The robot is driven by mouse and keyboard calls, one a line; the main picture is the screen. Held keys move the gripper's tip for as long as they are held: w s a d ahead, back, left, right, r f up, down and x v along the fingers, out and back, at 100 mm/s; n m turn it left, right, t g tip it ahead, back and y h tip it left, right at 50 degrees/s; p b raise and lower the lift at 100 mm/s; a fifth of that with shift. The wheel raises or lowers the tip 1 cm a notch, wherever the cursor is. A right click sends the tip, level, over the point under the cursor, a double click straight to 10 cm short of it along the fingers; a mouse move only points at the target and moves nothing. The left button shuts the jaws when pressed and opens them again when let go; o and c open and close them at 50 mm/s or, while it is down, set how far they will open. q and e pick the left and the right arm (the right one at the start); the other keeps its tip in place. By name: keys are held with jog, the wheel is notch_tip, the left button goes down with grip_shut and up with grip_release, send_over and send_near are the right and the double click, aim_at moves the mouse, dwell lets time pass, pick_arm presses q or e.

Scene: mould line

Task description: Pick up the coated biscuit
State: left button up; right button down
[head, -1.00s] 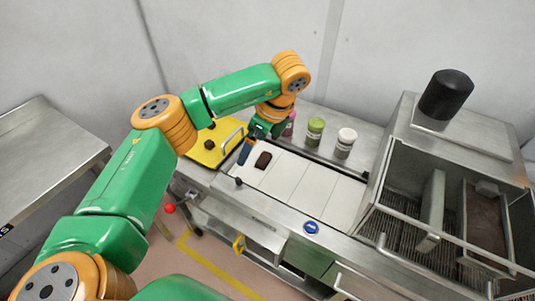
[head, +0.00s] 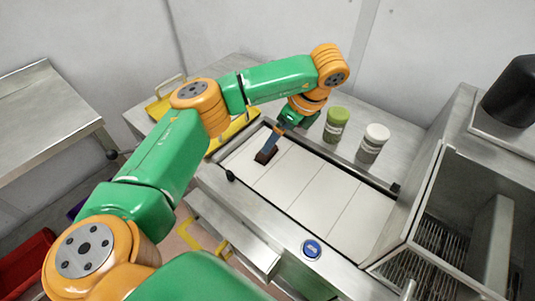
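The coated biscuit (head: 262,158) is a small dark brown piece lying on the left part of the white slatted belt. My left gripper (head: 269,151) points down at it from above, its blue finger reaching the biscuit and covering part of it. Only one finger shows clearly, so I cannot tell whether it is open or closed around the biscuit. My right gripper is not in view.
A green-labelled jar (head: 336,122) and a white-lidded jar (head: 373,143) stand behind the belt (head: 320,195). A yellow tray (head: 238,126) lies behind my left arm. A wire-sided machine (head: 455,215) stands at right. A blue button (head: 312,249) is on the front edge.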

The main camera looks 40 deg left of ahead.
aim_at(270, 152)
pick_arm(q)
jog(key=x, duration=0.4)
jog(key=p+x, duration=0.1)
jog(key=x, duration=0.1)
jog(key=shift+s+f, duration=0.2)
jog(key=shift+s, duration=0.15)
jog(key=c, duration=1.3)
